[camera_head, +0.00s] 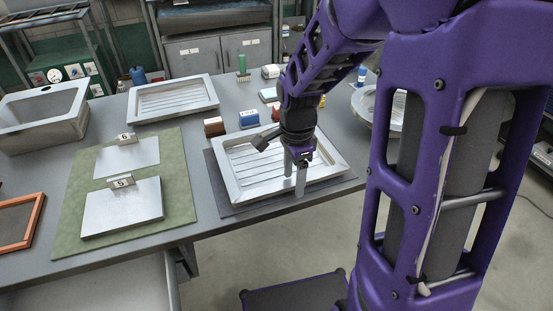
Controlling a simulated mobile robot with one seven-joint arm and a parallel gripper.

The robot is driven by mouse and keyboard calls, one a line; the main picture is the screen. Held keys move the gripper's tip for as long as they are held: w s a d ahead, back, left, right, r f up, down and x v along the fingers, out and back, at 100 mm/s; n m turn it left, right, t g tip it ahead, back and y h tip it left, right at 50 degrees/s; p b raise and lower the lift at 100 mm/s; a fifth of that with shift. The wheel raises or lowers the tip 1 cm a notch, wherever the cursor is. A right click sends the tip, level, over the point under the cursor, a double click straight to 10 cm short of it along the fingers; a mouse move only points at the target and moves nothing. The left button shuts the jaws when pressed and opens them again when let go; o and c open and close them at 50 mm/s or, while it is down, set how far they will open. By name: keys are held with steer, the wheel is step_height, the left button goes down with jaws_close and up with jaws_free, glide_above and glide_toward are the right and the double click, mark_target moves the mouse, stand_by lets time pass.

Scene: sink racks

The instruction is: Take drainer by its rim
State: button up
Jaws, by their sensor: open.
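A light metal drainer (232,180) with a ribbed floor and raised rim lies on a dark mat at the table's front edge. A second, similar ribbed tray (208,101) lies farther back to the left. My gripper (294,184) is open and points down over the nearer drainer's front rim. In the picture one finger is over the inner side and the other at the outer side of that rim. I cannot tell how far down the fingertips reach or whether they touch. My arm and gripper hide part of the drainer's back right.
A green mat (72,213) at left holds two metal plates with number tags. A deep metal basin (70,101) and a wooden frame (34,228) are farther left. Blue (249,119) and brown (214,126) blocks stand behind the drainer. A round basin (363,103) is at right.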

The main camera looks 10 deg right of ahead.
jaws_close()
stand_by(0.3)
steer(key=shift+w+r, duration=0.1)
stand_by(1.0)
